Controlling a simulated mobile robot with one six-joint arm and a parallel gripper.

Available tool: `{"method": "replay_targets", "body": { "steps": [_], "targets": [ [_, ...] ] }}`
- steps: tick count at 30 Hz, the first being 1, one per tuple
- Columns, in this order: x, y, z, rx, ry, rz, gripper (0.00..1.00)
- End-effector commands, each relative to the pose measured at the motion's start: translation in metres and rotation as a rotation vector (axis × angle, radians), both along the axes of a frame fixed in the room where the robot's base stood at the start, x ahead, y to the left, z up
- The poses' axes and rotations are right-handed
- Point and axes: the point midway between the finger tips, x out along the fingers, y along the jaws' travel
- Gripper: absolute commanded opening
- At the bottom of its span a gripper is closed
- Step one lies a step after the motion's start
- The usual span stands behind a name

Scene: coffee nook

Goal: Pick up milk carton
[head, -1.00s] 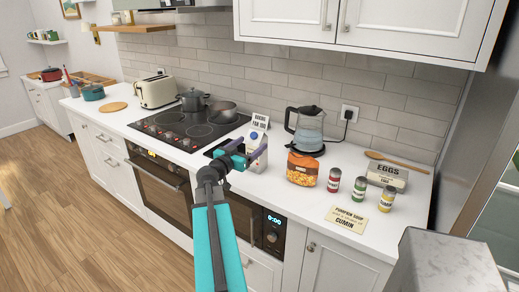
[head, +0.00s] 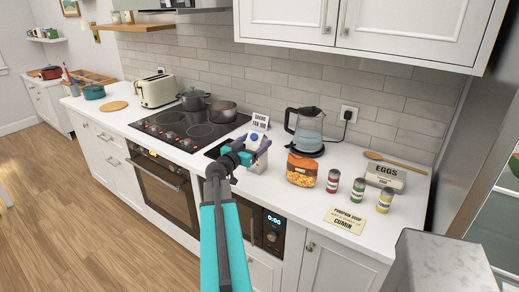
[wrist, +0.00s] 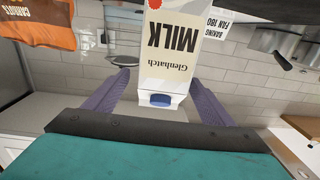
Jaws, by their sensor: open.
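The milk carton (head: 261,167) stands upright on the counter, white with a blue cap, partly hidden behind my gripper in the head view. In the wrist view the carton (wrist: 168,60) appears upside down, with "MILK" and "Glenhatch" on its face. My gripper (head: 251,147) is open at the upper part of the carton. In the wrist view its purple fingers (wrist: 160,80) spread on either side of the carton's top, and the blue cap shows between them. I cannot tell whether either finger touches the carton.
An orange carrots bag (head: 302,170) stands right of the carton, with a kettle (head: 306,128) behind it. A "baking" sign (head: 260,121) stands behind the carton. The stove (head: 190,130) with pots lies left.

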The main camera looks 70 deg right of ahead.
Motion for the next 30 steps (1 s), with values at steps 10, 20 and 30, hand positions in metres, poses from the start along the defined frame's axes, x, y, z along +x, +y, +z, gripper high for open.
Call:
{"method": "replay_targets", "body": {
  "steps": [10,20,30],
  "targets": [
    [-0.005,-0.021,0.0,0.0,0.0,-0.001,0.77],
    [-0.005,-0.021,0.0,0.0,-0.001,-0.001,0.77],
    [-0.005,-0.021,0.0,0.0,-0.001,-0.001,0.51]
  ]
}}
